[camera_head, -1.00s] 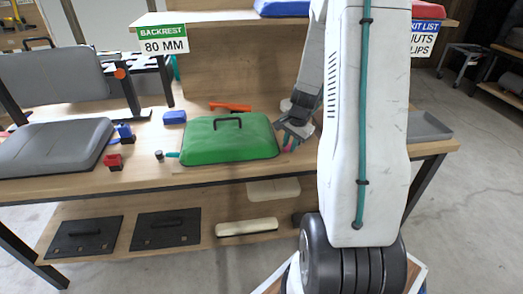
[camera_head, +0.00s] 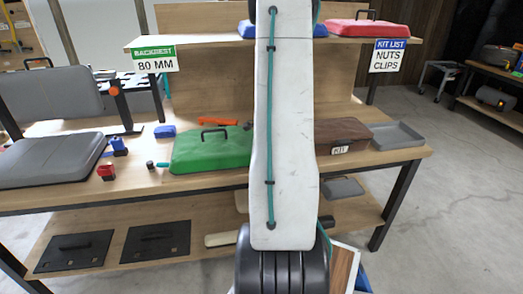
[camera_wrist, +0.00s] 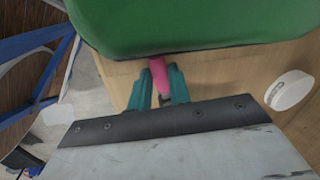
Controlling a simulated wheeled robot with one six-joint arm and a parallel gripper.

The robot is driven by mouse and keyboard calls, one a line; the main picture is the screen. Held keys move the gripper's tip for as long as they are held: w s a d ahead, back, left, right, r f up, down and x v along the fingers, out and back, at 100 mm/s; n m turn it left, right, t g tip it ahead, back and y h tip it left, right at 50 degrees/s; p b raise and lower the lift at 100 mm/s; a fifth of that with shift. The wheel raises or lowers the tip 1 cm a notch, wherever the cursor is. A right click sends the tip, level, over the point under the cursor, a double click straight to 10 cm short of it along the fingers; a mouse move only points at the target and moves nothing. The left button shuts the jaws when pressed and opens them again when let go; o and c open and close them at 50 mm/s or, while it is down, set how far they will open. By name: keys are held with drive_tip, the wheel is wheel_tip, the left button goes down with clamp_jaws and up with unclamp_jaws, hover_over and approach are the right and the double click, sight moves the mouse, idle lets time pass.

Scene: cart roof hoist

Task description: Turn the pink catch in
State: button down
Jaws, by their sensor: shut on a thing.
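In the wrist view the pink catch (camera_wrist: 158,74) sticks out from under the edge of the green padded panel (camera_wrist: 200,22). My gripper (camera_wrist: 161,84) has its two teal fingers on either side of the catch and is shut on it. The catch points from the panel's edge toward my wrist. In the head view the green panel (camera_head: 208,152), with a black handle on top, lies on the wooden bench. My arm hides its right end, my gripper and the catch there.
A white round piece (camera_wrist: 290,92) lies near the gripper on the wood. The bench holds a brown case (camera_head: 342,134), a grey tray (camera_head: 397,136), a red-and-black piece (camera_head: 106,172) and a grey seat (camera_head: 50,160). An orange tool (camera_head: 217,121) lies behind the panel.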

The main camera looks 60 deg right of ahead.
drive_tip(key=shift+s+d+r, duration=0.1)
drive_tip(key=shift+d, duration=0.2)
drive_tip(key=c, duration=1.3)
unclamp_jaws()
drive_tip(key=shift+d, duration=0.1)
drive_tip(key=shift+a, duration=0.2)
wheel_tip(320, 180, up, 8)
drive_tip(key=s+a, duration=0.1)
drive_tip(key=shift+f, duration=0.25)
